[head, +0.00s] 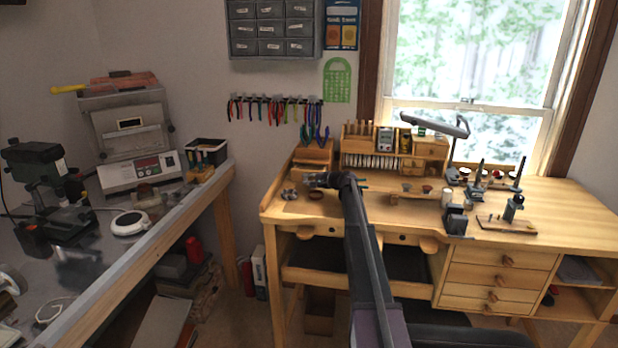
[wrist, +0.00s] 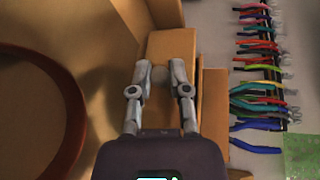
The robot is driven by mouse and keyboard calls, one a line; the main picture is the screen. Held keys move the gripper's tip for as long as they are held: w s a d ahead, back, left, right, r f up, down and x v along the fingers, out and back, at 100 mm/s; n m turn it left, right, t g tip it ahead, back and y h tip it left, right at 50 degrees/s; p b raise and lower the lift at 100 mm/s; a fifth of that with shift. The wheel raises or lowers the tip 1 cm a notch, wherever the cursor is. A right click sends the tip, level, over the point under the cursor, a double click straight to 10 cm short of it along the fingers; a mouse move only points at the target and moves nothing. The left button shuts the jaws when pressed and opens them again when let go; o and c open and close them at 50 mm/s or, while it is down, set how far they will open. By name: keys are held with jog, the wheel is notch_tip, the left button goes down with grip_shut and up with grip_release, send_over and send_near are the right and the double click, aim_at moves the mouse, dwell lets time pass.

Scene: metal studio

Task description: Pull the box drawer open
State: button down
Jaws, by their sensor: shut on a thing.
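The small wooden box (head: 313,152) stands at the back left of the wooden workbench, below the hanging pliers. In the wrist view its wood (wrist: 172,44) lies beyond my fingertips. My gripper (head: 310,180) is at the near side of the box, reaching in from the right. The knob is partly hidden and blurred. I cannot tell how far the drawer stands out of the box.
A dark red dish (head: 316,195) lies just in front of my gripper; its rim (wrist: 75,105) fills the wrist view's left. Small metal parts (head: 289,194) lie left of it. A wooden organiser (head: 372,161) stands right of the box. Pliers (head: 270,111) hang above.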

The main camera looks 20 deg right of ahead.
jog(key=c, duration=0.9)
grip_release()
jog(key=shift+o, duration=0.2)
jog(key=shift+w, duration=0.15)
